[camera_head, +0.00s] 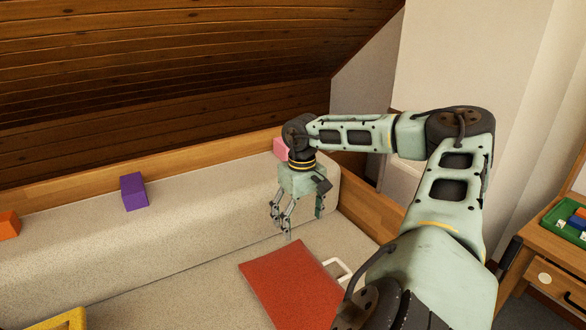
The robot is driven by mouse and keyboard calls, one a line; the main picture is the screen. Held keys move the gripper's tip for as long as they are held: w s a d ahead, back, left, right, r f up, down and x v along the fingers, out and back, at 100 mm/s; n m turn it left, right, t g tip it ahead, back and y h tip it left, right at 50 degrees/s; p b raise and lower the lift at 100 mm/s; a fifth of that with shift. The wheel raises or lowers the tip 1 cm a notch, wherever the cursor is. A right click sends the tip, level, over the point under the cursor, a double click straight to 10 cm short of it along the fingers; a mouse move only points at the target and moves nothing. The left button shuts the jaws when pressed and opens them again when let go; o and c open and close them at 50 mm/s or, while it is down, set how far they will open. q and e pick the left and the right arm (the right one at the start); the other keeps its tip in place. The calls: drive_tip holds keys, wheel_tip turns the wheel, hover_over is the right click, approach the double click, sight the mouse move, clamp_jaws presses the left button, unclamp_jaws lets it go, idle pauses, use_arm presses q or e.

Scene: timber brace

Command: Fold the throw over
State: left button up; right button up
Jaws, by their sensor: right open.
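A flat red throw (290,282) lies on the speckled beige seat at the lower middle. Its right part is hidden behind my right arm, and its lower edge runs down toward the bottom of the picture. My right gripper (297,217) points downward with its fingers spread and nothing between them. In the picture it is just above the throw's far edge, near the foot of the backrest; I cannot tell its exact height. My left gripper is not in view.
A purple block (133,192), an orange block (8,225) and a pink block (281,148) sit along the backrest top (70,225). A yellow object (62,320) is at the bottom left. A white handle (341,270) shows beside the throw. A wooden cabinet (548,262) with a green tray (560,226) stands right.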

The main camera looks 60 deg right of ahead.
drive_tip(key=shift+r, duration=0.15)
drive_tip(key=shift+r+p, duration=1.05)
drive_tip(key=shift+r, duration=0.05)
drive_tip(key=shift+r, duration=0.1)
idle(0.8)
wheel_tip(320, 180, up, 7)
drive_tip(key=p, duration=0.5)
idle(0.8)
idle(1.1)
idle(0.4)
